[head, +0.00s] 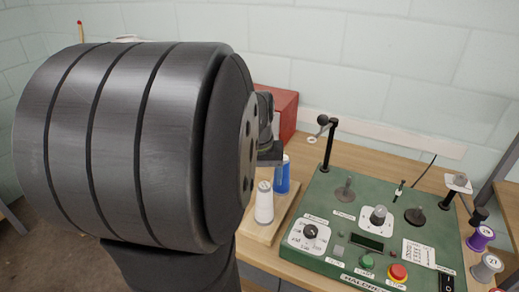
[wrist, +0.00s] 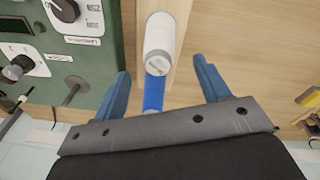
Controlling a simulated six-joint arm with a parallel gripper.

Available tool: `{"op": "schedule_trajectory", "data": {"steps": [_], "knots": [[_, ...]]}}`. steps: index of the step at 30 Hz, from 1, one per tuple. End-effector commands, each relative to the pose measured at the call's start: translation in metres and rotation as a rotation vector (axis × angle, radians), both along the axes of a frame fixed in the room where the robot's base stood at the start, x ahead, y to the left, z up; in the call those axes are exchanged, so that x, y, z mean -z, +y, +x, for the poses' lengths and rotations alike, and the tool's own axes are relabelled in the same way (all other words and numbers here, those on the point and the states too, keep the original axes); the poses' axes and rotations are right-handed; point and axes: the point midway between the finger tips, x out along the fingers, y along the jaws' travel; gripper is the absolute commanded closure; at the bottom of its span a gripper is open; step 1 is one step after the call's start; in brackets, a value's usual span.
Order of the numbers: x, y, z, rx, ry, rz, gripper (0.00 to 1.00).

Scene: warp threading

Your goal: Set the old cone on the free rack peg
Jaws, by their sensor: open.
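A white cone (head: 264,203) and a blue cone (head: 282,175) stand on a narrow wooden board (head: 258,234) left of the green machine. In the wrist view, the white cone (wrist: 158,45) is at the top centre and the blue cone (wrist: 153,94) is below it, partly hidden by my gripper. I cannot tell which cone is the old one. My gripper (wrist: 161,67) is open, with blue fingers apart on either side of the row of cones. Contact with either cone is not visible. In the head view my arm hides most of the gripper. No free rack peg can be made out.
The green machine (head: 325,215) carries knobs, posts and buttons, with a tall black post (head: 328,150) at its back. A red box (head: 285,108) stands behind. A purple spool (head: 480,238) and a grey spool (head: 487,266) are at the far right.

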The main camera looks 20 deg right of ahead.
Motion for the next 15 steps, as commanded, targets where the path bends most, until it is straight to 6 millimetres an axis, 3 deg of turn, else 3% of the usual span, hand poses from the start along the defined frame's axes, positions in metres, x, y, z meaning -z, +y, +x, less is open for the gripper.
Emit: {"op": "schedule_trajectory", "data": {"steps": [6, 15], "knots": [[-0.055, 0.005, -0.003, 0.0, -0.005, -0.002, 0.31], [-0.1, 0.01, -0.006, 0.0, -0.002, -0.001, 0.31]]}}
